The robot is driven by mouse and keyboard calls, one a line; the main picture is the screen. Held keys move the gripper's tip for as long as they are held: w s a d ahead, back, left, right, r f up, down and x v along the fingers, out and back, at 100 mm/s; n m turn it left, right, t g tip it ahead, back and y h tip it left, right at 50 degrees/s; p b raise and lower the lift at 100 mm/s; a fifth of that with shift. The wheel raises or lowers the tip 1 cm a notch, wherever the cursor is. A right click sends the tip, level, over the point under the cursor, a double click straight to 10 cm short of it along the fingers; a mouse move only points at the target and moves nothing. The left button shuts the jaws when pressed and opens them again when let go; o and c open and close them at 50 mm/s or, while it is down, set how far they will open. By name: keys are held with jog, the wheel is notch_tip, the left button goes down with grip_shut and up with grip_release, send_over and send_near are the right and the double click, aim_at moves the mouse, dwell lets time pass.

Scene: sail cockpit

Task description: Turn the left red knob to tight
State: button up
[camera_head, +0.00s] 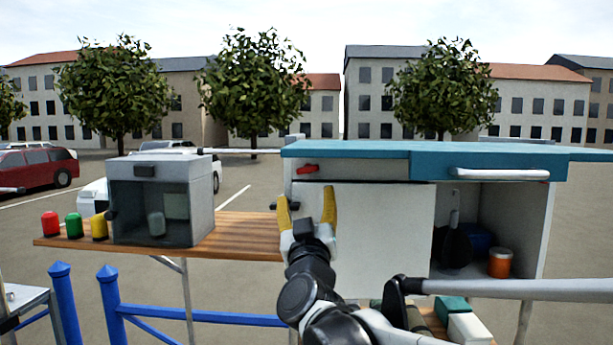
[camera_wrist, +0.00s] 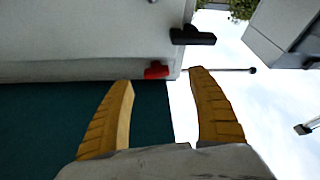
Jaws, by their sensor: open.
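One red knob (camera_head: 307,168) shows on the upper left of the white cabinet front, just under the teal top (camera_head: 350,160). It is small, and its lever-like shape lies roughly level in the head view. In the wrist view the red knob (camera_wrist: 156,70) lies between the directions of the two fingertips, beyond them. My gripper (camera_head: 305,192) is open and empty, its yellow fingers pointing up in front of the panel, just below the knob. The gripper (camera_wrist: 161,77) also shows open in the wrist view. I cannot tell the remaining distance to the knob or any tightness marking.
A black knob or handle (camera_wrist: 193,36) sits near the red one. A grey box (camera_head: 160,200) stands on the wooden shelf (camera_head: 240,235) at left, beside red, green and yellow items. An open compartment at right holds an orange jar (camera_head: 500,263). A silver handle (camera_head: 500,174) juts out at upper right.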

aim_at(309, 172)
jog(key=x, duration=0.3)
jog(key=p+x, duration=0.1)
jog(key=x, duration=0.2)
jog(key=r+p+x, duration=0.1)
jog(key=x, duration=0.2)
jog(key=shift+s+d, duration=0.2)
jog(key=shift+d, duration=0.2)
jog(key=shift+w+a, duration=0.1)
jog(key=shift+w, duration=0.2)
